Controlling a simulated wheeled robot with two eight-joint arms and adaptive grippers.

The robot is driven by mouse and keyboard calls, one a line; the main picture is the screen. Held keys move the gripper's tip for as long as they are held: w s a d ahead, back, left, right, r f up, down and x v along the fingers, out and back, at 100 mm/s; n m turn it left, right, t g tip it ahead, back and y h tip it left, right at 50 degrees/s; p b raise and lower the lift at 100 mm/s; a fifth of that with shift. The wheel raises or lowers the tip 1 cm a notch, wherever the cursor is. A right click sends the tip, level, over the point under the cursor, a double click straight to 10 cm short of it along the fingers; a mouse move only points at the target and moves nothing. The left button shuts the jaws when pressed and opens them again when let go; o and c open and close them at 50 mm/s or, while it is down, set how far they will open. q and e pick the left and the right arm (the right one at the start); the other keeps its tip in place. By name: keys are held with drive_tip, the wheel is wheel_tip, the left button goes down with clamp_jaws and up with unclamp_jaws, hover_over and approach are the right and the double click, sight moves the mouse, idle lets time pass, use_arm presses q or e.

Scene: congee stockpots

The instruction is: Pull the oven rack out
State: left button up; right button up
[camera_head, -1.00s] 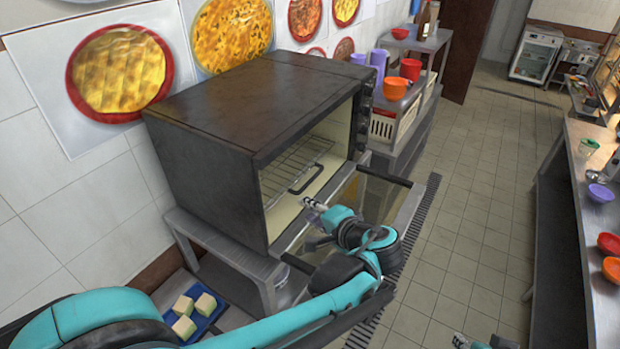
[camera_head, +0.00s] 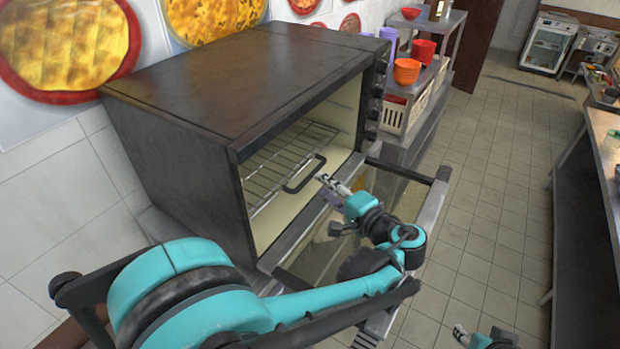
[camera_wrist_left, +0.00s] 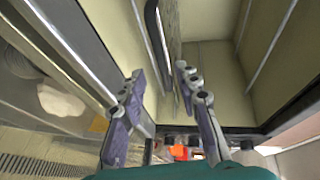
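The oven (camera_head: 185,170) is dark brown, its door (camera_head: 400,215) folded down. The wire oven rack (camera_head: 282,165) lies level inside, with a dark loop handle (camera_head: 304,175) at its front edge near the opening. My left gripper (camera_head: 325,180) is just in front of that handle, over the open door. In the left wrist view, the left gripper's two fingers (camera_wrist_left: 158,72) are apart with nothing gripped between them. The handle (camera_wrist_left: 157,40) and the edge-on rack (camera_wrist_left: 172,45) show just beyond the fingertips, between their lines. My right gripper (camera_head: 460,335) shows only partly at the bottom edge; its opening is unclear.
A metal shelf with a white basket (camera_head: 400,115), orange bowl (camera_head: 406,71) and red cup (camera_head: 424,50) stands beyond the oven. A counter (camera_head: 608,150) runs along the right. The tiled floor (camera_head: 490,200) between is clear.

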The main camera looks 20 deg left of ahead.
sight(311, 178)
use_arm(q)
drive_tip(key=x, duration=0.6)
drive_tip(key=shift+a, duration=0.4)
